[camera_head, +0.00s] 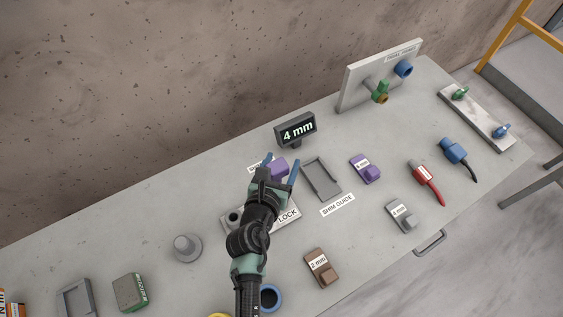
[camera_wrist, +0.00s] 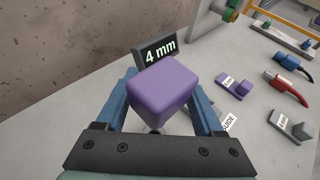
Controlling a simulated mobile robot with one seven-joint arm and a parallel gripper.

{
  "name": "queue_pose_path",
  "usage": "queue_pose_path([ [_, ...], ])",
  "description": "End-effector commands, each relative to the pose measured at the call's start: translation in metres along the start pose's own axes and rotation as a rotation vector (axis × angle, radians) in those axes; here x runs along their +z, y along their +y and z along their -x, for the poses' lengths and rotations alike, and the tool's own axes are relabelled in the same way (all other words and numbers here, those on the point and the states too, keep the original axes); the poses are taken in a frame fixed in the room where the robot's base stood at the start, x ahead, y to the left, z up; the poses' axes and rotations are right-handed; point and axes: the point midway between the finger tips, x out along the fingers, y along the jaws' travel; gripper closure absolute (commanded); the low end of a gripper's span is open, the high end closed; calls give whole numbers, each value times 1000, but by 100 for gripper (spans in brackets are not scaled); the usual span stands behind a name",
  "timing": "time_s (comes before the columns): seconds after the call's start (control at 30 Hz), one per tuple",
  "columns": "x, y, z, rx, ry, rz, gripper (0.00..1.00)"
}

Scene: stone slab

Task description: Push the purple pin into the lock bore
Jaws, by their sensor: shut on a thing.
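My gripper (camera_head: 281,164) is shut on the purple pin (camera_head: 279,168), whose blocky head shows between the blue fingers in the wrist view (camera_wrist: 165,88). The pin's lower part is hidden. The grey lock plate (camera_head: 289,219), labelled LOCK, lies on the slab partly under my arm. A dark round hole (camera_head: 234,216) shows at its left end, left of my arm. The gripper and pin are beyond the plate in the head view, toward the 4 mm display. I cannot tell their height above the slab.
A 4 mm display (camera_head: 296,130) stands just behind the pin. A grey shim guide (camera_head: 321,179) lies close on the right. Purple (camera_head: 366,169), grey (camera_head: 402,215) and brown (camera_head: 321,268) labelled blocks lie around. A grey knob (camera_head: 187,247) stands left.

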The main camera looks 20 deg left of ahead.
Motion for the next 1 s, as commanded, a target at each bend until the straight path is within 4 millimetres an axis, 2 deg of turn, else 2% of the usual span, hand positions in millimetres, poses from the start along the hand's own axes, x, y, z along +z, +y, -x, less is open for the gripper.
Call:
queue_pose_path([
  [0.07,2,0,0,0,-2,0,100],
  [0.63,-47,0,-20,-1,-2,0,100],
  [1.0,-52,0,-22,0,-3,0,100],
])
